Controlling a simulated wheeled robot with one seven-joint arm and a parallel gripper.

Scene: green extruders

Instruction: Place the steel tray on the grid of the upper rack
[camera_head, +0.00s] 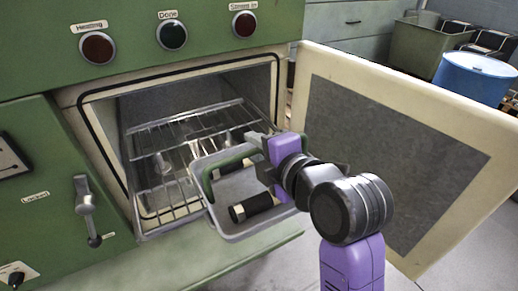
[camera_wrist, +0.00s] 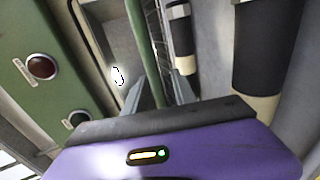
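The steel tray (camera_head: 262,229) has a green handle (camera_head: 207,182) arching over it and dark cylinders with cream ends (camera_head: 250,207) inside. It hangs at the open oven mouth, roughly level, overlapping the front right of the rack in the head view. I cannot tell whether it touches the rack. My gripper (camera_head: 264,150) is at the handle's right part. In the wrist view the green handle (camera_wrist: 143,45) runs between the fingers, which look closed on it. The upper rack (camera_head: 165,208) is a wire grid inside the oven; its right part is hidden behind the tray and gripper.
The cream oven door (camera_head: 455,120) stands open on the right, close to my arm. The green panel above the opening carries several round buttons (camera_head: 97,48). A lever (camera_head: 86,207) is at the left. A blue barrel (camera_head: 474,78) stands behind the door.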

